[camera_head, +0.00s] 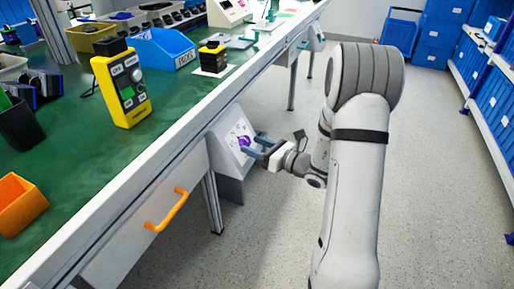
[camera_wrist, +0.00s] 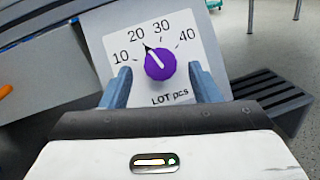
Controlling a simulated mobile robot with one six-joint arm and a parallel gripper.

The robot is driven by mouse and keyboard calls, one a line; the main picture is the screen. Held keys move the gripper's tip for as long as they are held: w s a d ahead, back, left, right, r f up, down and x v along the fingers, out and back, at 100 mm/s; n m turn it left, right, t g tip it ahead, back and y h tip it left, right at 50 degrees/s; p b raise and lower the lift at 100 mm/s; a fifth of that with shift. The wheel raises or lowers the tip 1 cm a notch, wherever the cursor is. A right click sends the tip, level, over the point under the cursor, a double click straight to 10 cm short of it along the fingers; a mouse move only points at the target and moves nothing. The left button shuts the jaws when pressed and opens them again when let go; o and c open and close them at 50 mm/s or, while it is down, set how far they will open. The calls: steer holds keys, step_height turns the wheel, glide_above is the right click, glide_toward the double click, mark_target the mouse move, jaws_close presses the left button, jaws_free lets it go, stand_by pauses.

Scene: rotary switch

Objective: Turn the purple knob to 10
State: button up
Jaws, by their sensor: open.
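The round purple knob (camera_wrist: 160,64) sits on a white dial plate (camera_wrist: 113,38) marked 10, 20, 30, 40 and "LOT pcs". Its white line and black tip point up-left, at about 20. In the head view the knob (camera_head: 244,141) is on the slanted face of a grey box (camera_head: 226,158) below the workbench edge. My gripper (camera_wrist: 160,72) is open. Its two blue-grey fingers stand left and right of the knob, with a gap on each side. In the head view my gripper (camera_head: 256,146) reaches the box from the right; contact is not visible.
The green-topped workbench (camera_head: 85,190) runs along the left, with its drawer's orange handle (camera_head: 167,210) facing the aisle. A yellow control device (camera_head: 121,90) and a blue bin (camera_head: 165,50) stand on it. Blue shelving (camera_head: 490,85) is at the right. The floor between is clear.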

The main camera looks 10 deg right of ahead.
steer(key=shift+w+a, duration=0.3)
steer(key=shift+c, duration=0.4)
